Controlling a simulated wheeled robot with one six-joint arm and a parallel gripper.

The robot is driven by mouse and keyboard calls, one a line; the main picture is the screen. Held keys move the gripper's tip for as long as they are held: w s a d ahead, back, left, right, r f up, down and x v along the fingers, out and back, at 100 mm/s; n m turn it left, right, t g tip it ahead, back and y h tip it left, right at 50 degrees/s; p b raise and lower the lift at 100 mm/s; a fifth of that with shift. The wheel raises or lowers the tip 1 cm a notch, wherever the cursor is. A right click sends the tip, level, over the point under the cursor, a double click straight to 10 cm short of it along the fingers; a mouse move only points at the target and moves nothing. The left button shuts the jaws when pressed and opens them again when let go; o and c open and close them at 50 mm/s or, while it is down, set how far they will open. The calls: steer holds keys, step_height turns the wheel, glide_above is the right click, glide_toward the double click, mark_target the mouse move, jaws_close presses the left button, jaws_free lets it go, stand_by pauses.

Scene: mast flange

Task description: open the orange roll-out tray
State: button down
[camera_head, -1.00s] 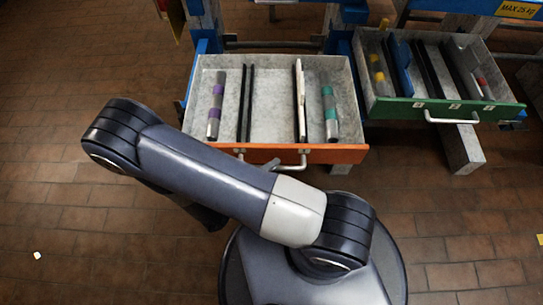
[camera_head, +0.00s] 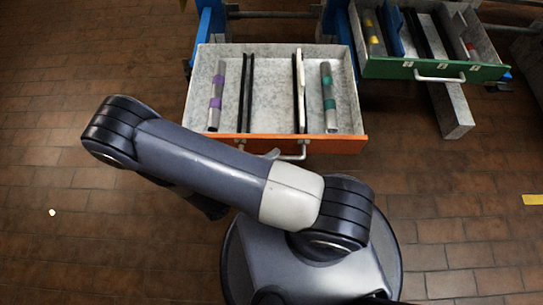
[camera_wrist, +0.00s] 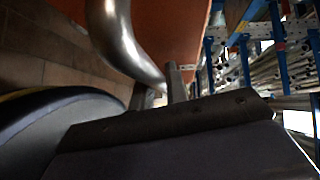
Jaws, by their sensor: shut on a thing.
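The orange-fronted roll-out tray (camera_head: 335,145) is pulled well out of the blue rack in the head view, its grey interior showing. Inside lie purple-banded and teal-banded cylinders, dark divider strips and a pale flat piece. Its curved metal handle (camera_head: 303,152) is on the front; in the wrist view the handle (camera_wrist: 122,38) shows large and close, with the orange front behind it. My gripper (camera_wrist: 160,90) is shut on this handle; the exact contact is partly hidden. In the head view my arm hides most of the gripper.
A green-fronted tray (camera_head: 440,69) stands partly out at the right, with a grey beam (camera_head: 452,115) below it. Blue rack posts (camera_head: 208,25) stand behind. Brick-tiled floor is open left and right. A yellow floor mark (camera_head: 532,199) lies at far right.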

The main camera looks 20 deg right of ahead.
steer(key=shift+s, duration=0.1)
stand_by(0.3)
steer(key=c, duration=1.4)
jaws_free()
